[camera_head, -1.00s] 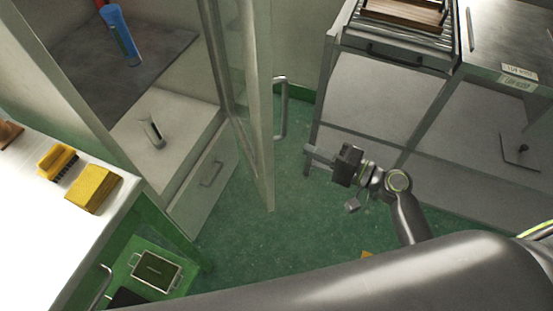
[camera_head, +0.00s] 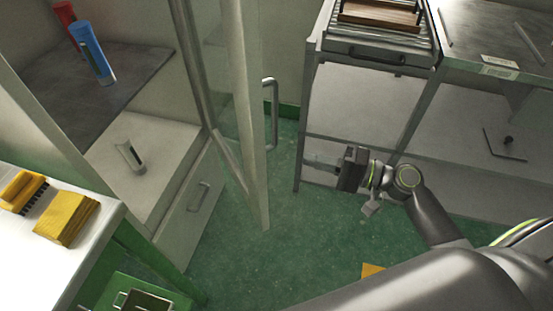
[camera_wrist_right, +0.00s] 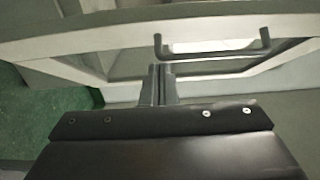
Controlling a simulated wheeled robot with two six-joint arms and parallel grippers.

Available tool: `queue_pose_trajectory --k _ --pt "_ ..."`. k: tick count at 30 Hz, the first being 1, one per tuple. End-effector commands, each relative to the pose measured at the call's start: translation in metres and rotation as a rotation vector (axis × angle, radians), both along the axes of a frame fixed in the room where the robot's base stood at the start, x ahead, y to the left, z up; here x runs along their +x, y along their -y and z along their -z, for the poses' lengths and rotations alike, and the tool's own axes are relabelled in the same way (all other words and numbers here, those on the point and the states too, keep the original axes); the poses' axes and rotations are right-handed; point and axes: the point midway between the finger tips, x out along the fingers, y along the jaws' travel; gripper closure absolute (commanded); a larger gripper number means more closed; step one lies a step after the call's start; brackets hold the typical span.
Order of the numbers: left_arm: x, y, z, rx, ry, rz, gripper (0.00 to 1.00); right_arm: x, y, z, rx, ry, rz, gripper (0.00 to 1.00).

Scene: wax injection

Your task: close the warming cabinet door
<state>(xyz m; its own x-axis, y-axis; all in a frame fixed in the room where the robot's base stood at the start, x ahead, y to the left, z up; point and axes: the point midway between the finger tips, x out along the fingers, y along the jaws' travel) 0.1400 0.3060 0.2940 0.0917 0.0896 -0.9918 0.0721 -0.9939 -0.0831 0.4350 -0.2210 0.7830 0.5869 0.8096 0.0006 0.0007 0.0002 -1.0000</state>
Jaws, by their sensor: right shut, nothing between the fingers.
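The warming cabinet (camera_head: 150,215) stands at the left, and its inside is in view. Its glazed, pale-framed door (camera_head: 252,130) stands open, swung out into the room. The door's bar handle (camera_head: 271,112) is on the side facing my right gripper (camera_head: 308,160). That gripper is shut and empty, to the right of the door and apart from it in the head view. In the right wrist view, the shut fingers (camera_wrist_right: 162,84) point toward the door frame (camera_wrist_right: 90,38), just below and left of the handle (camera_wrist_right: 212,50). Contact cannot be told. My left gripper is not in view.
A blue tube (camera_head: 92,52) and a red one (camera_head: 66,16) stand on the cabinet's dark shelf. A metal bench (camera_head: 300,120) stands at the right. Green floor (camera_head: 235,250) is clear below the door.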

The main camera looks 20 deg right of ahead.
Motion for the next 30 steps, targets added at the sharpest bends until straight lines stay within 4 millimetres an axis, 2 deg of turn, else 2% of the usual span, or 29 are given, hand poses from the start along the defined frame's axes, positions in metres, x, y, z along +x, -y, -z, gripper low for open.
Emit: queue_pose_trajectory --k 10,18,30 --pt "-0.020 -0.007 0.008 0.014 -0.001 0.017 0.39 0.033 -0.045 -0.003 0.006 0.001 0.001 1.00" --pt "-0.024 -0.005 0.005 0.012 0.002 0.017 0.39 0.026 -0.074 -0.001 0.003 -0.002 0.000 1.00" --pt "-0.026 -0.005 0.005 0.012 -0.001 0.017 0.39 0.025 -0.082 0.000 -0.001 -0.001 0.000 1.00"
